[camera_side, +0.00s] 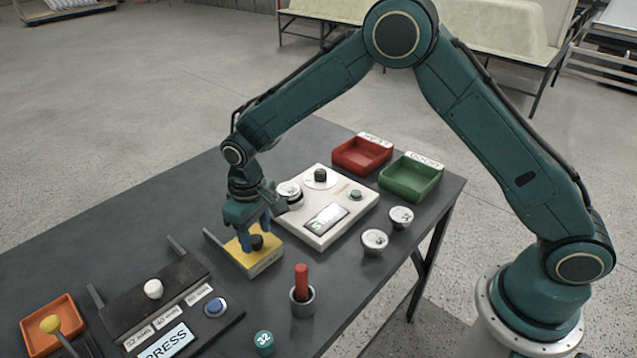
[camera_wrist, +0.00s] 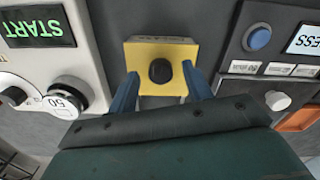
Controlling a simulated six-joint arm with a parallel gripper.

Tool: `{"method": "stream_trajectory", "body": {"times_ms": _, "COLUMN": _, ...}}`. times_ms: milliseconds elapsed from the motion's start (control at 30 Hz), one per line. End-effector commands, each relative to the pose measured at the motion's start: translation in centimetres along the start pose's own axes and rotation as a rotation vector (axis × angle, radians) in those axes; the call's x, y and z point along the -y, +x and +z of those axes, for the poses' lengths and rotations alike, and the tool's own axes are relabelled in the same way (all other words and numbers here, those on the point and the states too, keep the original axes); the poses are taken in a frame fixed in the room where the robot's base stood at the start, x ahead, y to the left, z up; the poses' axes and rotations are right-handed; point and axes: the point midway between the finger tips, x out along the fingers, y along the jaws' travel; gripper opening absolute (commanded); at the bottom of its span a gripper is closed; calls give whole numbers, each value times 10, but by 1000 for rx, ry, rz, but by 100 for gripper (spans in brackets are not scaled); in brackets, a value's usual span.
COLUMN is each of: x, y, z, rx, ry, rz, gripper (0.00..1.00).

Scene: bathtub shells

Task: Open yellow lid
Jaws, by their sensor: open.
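The yellow lid (camera_side: 240,255) is a square yellow piece with a round black knob (camera_side: 257,242) on top, near the middle of the dark table. In the wrist view the yellow lid (camera_wrist: 145,52) appears ahead of my gripper, with the black knob (camera_wrist: 160,71) near its centre. My gripper (camera_side: 256,232) points down above the lid. In the wrist view, the blue fingers of my gripper (camera_wrist: 158,75) are apart, one to each side of the knob. The gap between fingers and knob shows there, and nothing is held. Whether the fingertips touch the lid cannot be told.
A white device (camera_side: 335,228) with a dial and display stands beside the lid. A dark press panel (camera_side: 165,312) lies on the other side. A cup with a red stick (camera_side: 301,295) stands in front. Red (camera_side: 361,156) and green (camera_side: 411,180) trays are behind.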

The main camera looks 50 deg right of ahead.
Motion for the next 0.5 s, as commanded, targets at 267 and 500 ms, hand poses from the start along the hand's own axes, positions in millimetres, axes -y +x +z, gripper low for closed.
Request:
{"method": "stream_trajectory", "body": {"times_ms": 267, "x": 0, "y": 9, "z": 0, "rx": 0, "ry": 0, "rz": 0, "gripper": 50}}
{"method": "stream_trajectory", "body": {"times_ms": 500, "x": 0, "y": 9, "z": 0, "rx": 0, "ry": 0, "rz": 0, "gripper": 38}}
